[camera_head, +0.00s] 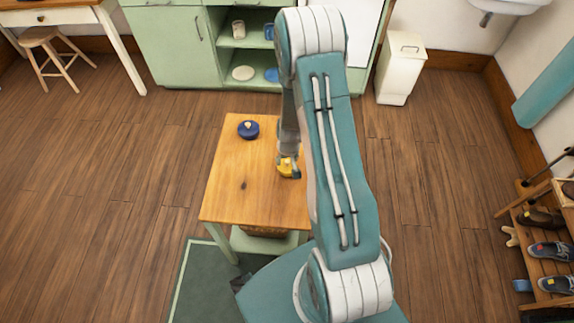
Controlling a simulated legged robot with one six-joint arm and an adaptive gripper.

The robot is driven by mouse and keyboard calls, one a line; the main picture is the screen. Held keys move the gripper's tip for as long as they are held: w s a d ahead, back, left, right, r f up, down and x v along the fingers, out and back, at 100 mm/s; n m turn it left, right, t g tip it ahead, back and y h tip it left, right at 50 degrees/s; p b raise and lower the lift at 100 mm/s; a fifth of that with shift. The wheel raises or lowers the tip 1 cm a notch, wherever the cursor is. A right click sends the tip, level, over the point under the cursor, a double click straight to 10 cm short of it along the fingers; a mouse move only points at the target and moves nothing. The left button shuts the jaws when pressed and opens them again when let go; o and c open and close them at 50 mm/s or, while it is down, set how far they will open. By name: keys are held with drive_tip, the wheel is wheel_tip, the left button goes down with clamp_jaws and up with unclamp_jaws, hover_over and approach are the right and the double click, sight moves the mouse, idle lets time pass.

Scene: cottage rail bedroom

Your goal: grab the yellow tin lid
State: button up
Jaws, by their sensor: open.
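The yellow tin lid (284,168) lies on the wooden table (230,180), right of the table's middle. My gripper (291,171) is down at the lid, over its right side, and reads as open. My arm and the small size hide the fingertips in part, so I cannot tell whether they touch the lid. A dark blue lid with a pale knob (248,130) lies farther back and to the left on the same table.
A green cabinet (175,50) with dishes on its open shelves stands behind the table. A white bin (400,72) is at the back right. A stool (55,58) is at the far left, and a shoe rack (535,225) is at the right. The floor to the left is clear.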

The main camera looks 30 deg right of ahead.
drive_tip(key=shift+w+d+f, duration=0.1)
drive_tip(key=shift+d+f, duration=0.05)
drive_tip(key=shift+f, duration=0.35)
drive_tip(key=shift+d+f, duration=0.15)
drive_tip(key=shift+f, duration=0.35)
drive_tip(key=shift+a, duration=0.25)
drive_tip(key=c, duration=0.7)
clamp_jaws()
drive_tip(key=shift+d, duration=0.1)
drive_tip(key=shift+r, duration=0.1)
